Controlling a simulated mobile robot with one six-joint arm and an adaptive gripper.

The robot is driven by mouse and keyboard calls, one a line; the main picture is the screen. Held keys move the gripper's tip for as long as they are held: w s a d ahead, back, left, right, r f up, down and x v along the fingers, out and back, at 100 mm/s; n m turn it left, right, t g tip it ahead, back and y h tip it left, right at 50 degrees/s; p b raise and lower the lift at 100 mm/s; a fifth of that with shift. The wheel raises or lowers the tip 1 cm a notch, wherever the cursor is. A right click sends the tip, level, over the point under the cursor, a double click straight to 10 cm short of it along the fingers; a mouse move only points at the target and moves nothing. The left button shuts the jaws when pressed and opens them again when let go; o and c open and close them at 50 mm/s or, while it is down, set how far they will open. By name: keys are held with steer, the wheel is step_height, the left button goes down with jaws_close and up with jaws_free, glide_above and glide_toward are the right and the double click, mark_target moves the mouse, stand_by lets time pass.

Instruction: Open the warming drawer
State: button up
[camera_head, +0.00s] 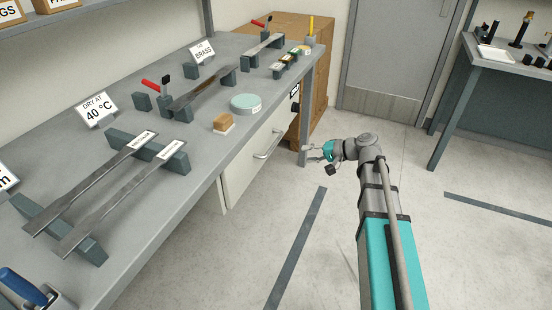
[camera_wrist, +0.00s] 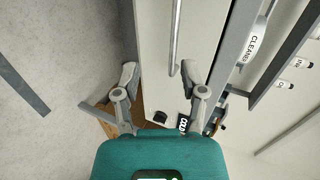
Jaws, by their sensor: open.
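The warming drawer (camera_head: 245,168) is a white-fronted unit under the left bench, and its front looks closed. A silver bar handle (camera_head: 270,145) runs across that front. In the wrist view the white front (camera_wrist: 151,45) fills the upper middle, with the handle (camera_wrist: 175,38) running up from between and beyond my fingertips. My gripper (camera_head: 315,152) is open and empty, to the right of the drawer front in the head view. In the wrist view my gripper (camera_wrist: 165,80) has its two fingers spread on either side of the handle's line. Contact with the handle does not show.
The grey bench top (camera_head: 215,120) above the drawer holds metal strips on supports, a round teal-topped container (camera_head: 246,102) and signs. A bench leg (camera_head: 305,135) and a wooden cabinet (camera_head: 312,75) stand beyond the drawer. The floor (camera_head: 265,215) before it is clear, with dark tape strips.

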mark_target(274, 144)
steer(key=w+y+b, duration=0.1)
steer(key=w+f+m+t+y+b, duration=0.1)
steer(key=w+b, duration=0.1)
steer(key=shift+w+d+t, duration=0.15)
steer(key=shift+w+t, duration=0.05)
steer(key=shift+t, duration=0.1)
stand_by(0.3)
steer(key=b+x, duration=0.3)
steer(key=x, duration=1)
steer(key=shift+a, duration=0.45)
jaws_close()
